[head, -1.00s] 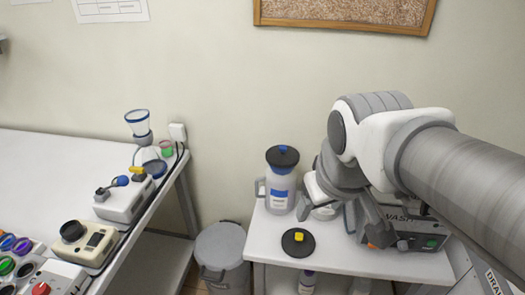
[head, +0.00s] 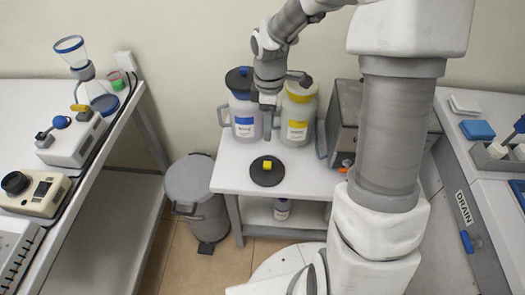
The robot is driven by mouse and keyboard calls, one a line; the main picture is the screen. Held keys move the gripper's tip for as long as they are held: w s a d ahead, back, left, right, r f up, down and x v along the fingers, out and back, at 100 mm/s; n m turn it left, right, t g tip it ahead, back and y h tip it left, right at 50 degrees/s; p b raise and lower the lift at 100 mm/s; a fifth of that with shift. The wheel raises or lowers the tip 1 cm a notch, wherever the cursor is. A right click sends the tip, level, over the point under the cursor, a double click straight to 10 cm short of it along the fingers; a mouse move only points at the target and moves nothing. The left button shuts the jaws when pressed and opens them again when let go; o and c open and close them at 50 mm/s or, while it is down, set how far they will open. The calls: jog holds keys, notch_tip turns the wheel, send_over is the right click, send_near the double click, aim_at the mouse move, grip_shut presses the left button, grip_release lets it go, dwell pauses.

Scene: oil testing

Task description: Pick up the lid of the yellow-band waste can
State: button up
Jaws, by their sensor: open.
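The lid with a yellow knob (head: 259,178) is a flat black disc lying on the small white table, in front of the two waste cans. The yellow-band waste can (head: 298,131) stands behind it to the right, with a yellow rim and yellow label; my arm's end partly covers its top. My gripper (head: 267,112) is open, pointing down beside the gap between the two cans. It is above and behind the lid in the picture, apart from it. Its fingers are small and partly blend with the cans.
The blue-band waste can (head: 245,122), with a black lid, stands close left of my gripper. A metal machine (head: 345,112) stands at the right. A grey bin (head: 195,182) is on the floor at left. The table (head: 225,178) is clear around the lid.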

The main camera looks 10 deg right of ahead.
jog(key=b, duration=0.2)
send_over(267, 164)
jog(key=f, duration=1.2)
jog(key=shift+s, duration=0.25)
jog(key=f, duration=0.2)
jog(key=f+b, duration=0.1)
jog(key=f, duration=0.2)
jog(key=shift+w+f+b, duration=0.25)
jog(key=shift+f+b, duration=0.05)
jog(key=shift+b, duration=0.05)
grip_shut()
